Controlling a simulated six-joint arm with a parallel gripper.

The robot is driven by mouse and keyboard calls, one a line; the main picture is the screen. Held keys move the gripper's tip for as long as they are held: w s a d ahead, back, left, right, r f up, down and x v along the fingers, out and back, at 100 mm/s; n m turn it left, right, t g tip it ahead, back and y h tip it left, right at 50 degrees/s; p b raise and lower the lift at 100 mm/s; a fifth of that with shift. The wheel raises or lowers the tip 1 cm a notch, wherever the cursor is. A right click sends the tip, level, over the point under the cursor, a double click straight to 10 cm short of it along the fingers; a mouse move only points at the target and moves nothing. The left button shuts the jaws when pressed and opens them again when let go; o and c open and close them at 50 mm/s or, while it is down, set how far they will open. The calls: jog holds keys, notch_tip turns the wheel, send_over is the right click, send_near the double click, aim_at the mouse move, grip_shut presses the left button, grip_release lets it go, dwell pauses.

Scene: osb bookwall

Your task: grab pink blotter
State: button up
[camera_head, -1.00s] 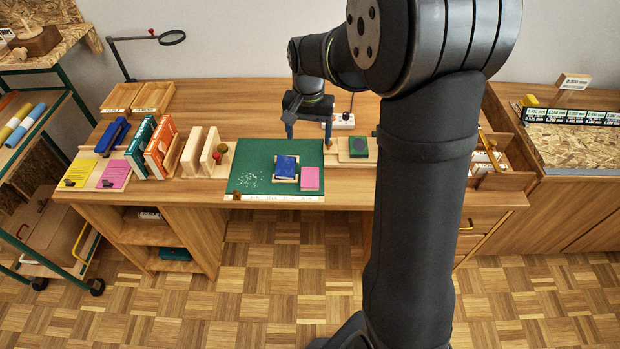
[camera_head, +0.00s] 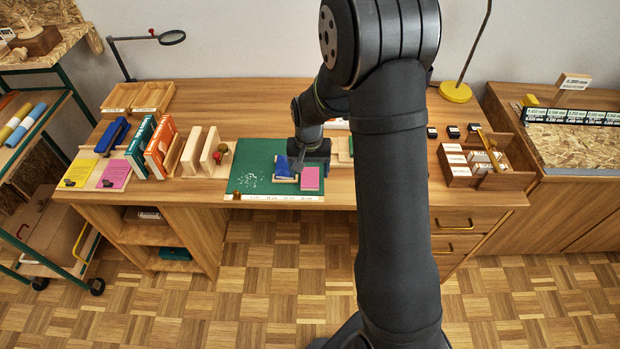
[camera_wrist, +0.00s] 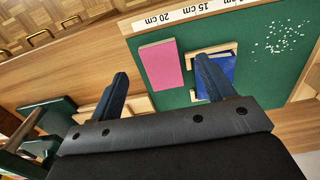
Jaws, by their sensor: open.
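A flat pink block (camera_head: 310,178), which fits the pink blotter, lies on the green mat (camera_head: 258,153) near its front right corner. In the wrist view the pink block (camera_wrist: 160,65) shows whole, beside a blue block in a small wooden holder (camera_wrist: 232,52). My gripper (camera_head: 308,166) is low over the right part of the mat, just behind the pink block. In the wrist view my gripper (camera_wrist: 162,68) is open, with nothing between its two blue fingers. The pink block appears beyond and between the fingertips.
A second pink pad (camera_head: 115,175) with a dark object on it lies far left beside a yellow pad (camera_head: 80,173). Books and wooden dividers (camera_head: 200,152) stand left of the mat. An open drawer box (camera_head: 470,163) is at right.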

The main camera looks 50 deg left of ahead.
aim_at(310, 184)
notch_tip(310, 184, down, 5)
jog(key=shift+d+f, duration=0.1)
jog(key=shift+f, duration=0.05)
jog(key=c, duration=1)
jog(key=shift+c, duration=0.2)
